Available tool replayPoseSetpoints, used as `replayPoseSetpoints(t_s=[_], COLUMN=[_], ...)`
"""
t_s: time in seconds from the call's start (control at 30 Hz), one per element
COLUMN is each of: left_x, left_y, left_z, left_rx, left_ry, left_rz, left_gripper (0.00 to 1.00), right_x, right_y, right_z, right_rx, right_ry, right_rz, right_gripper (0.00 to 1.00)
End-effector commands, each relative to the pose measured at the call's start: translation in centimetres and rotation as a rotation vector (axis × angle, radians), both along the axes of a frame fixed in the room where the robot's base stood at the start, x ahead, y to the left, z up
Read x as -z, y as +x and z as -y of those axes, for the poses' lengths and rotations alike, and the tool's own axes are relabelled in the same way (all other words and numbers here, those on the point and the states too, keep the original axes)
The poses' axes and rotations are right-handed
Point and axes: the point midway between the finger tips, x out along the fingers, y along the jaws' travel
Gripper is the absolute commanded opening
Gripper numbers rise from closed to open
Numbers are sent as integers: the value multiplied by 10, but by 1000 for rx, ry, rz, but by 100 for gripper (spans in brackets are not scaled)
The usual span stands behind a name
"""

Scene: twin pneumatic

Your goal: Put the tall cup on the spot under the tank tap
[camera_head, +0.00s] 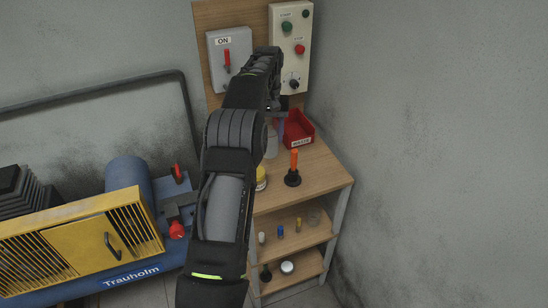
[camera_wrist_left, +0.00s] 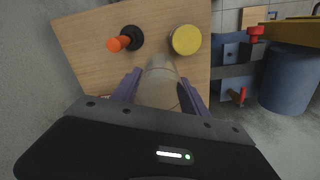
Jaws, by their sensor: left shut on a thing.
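The tall cup, a clear greyish cylinder (camera_wrist_left: 160,82), is between the purple fingers of my left gripper (camera_wrist_left: 163,90), which is shut on it. In the head view a strip of the cup (camera_head: 271,145) shows beside my arm, above the wooden bench top (camera_head: 325,182); I cannot tell if it touches the bench. My left gripper (camera_head: 281,128) is mostly hidden by its arm there. The blue tank (camera_head: 128,175) is at the left, with a red lever (camera_head: 178,171) and a red knob (camera_head: 177,231). The spot under the tap cannot be made out. My right gripper is not in view.
An orange-handled tool on a black base (camera_head: 293,172) and a yellow-lidded jar (camera_head: 261,178) stand on the bench near the cup. A red bin (camera_head: 297,129) is behind. Small items sit on the lower shelves. A wall closes the right side.

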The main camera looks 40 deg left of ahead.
Motion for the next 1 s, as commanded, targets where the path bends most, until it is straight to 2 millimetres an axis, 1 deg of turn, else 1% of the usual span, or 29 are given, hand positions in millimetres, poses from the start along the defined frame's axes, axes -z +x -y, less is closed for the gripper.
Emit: replayPoseSetpoints(t_s=[0.1,0.3,0.4,0.5,0.6,0.87,0.93,1.0], left_x=[11,22,42,51,55,57,62,70], left_y=[-1,1,0,1,1,1,1,0], left_z=[0,-2,-1,-1,-2,-1,-1,0], left_rx=[-1,-2,-1,-1,-1,0,0,1], left_ry=[-5,0,-1,1,3,2,0,-1], left_rz=[-3,6,-1,2,3,2,0,-1], left_gripper=[6,6,6,6,6,6,6,6], right_x=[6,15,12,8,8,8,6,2], right_y=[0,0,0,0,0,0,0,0], right_z=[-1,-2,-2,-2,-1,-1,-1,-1], right_rx=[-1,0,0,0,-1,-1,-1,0], right_ry=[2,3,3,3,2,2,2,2], right_rz=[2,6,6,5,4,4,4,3], right_gripper=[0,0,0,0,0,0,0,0])
